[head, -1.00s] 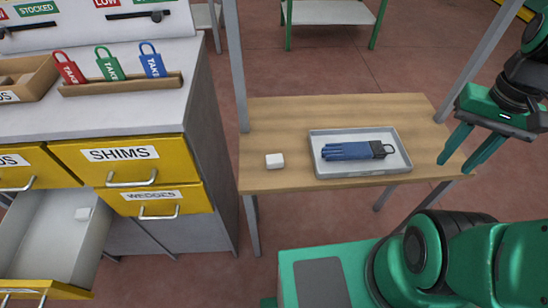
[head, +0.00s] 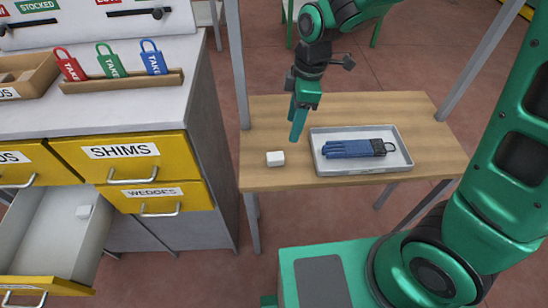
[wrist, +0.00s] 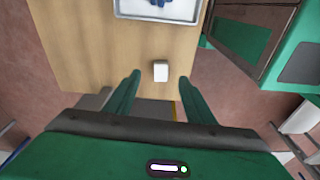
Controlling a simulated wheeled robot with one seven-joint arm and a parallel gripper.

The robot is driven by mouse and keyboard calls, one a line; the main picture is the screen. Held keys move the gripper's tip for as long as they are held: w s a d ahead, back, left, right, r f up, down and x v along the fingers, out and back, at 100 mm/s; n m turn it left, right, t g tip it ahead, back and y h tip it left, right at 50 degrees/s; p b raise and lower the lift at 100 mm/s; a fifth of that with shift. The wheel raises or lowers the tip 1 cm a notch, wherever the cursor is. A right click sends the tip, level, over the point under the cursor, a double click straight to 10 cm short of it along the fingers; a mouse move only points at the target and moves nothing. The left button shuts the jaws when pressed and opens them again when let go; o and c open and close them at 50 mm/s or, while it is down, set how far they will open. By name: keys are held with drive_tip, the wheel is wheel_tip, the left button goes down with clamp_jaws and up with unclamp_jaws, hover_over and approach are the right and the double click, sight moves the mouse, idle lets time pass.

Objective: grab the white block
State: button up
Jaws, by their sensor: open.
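A small white block (head: 275,158) lies on the wooden table, left of a grey tray. It also shows in the wrist view (wrist: 160,71), beyond the fingertips and between their lines. My gripper (head: 298,122) is above the table, a little right of and behind the block in the head view, pointing down. In the wrist view its two fingers (wrist: 160,77) are spread apart with nothing between them.
A grey table post (head: 237,60) rises near the table's left side.

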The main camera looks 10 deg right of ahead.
drive_tip(key=a+f+n, duration=0.1)
drive_tip(key=a+n, duration=0.1)
drive_tip(key=a, duration=0.1)
hover_over(276, 156)
drive_tip(key=f, duration=0.4)
drive_tip(key=shift+d+f, duration=0.35)
drive_tip(key=shift+f, duration=0.05)
drive_tip(key=shift+a+f, duration=0.15)
drive_tip(key=shift+f, duration=1.35)
drive_tip(key=shift+a+f, duration=0.1)
drive_tip(key=shift+f, duration=1.4)
drive_tip(key=c, duration=1.1)
